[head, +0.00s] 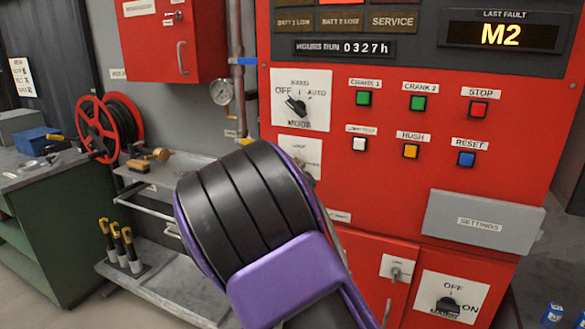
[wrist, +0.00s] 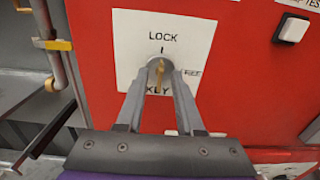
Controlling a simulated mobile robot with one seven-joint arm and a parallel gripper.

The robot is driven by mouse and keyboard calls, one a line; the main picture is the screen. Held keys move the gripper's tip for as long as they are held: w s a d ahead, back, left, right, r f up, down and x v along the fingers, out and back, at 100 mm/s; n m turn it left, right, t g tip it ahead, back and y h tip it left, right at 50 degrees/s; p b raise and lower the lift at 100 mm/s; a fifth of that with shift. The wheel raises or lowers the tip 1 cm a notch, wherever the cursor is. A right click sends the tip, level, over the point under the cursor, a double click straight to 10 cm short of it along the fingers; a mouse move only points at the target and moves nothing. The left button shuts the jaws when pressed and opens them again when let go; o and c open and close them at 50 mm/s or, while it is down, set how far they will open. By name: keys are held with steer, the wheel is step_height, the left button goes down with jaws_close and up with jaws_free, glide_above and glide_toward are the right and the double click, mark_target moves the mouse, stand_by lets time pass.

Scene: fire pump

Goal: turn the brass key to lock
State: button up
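The brass key (wrist: 160,73) is in the lock on a white plate (wrist: 128,48) in the wrist view. The plate reads LOCK at the top and KEY below, with a short dark mark just above the lock and a small label at right. The key's grip looks roughly upright. My gripper (wrist: 162,76) has its two fingertips close on either side of the key and appears shut on it. In the head view the plate (head: 305,150) shows only in part; my wrist hides the key and fingers.
Above the key plate is the mode selector (head: 297,104). Coloured push buttons, including a white one (head: 360,144), are to the right. A grey settings box (head: 482,222) juts out lower right. A pipe with a gauge (head: 221,92) runs at left, near a metal shelf (head: 165,174).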

steer(key=v, duration=1.7)
steer(key=shift+s, duration=0.1)
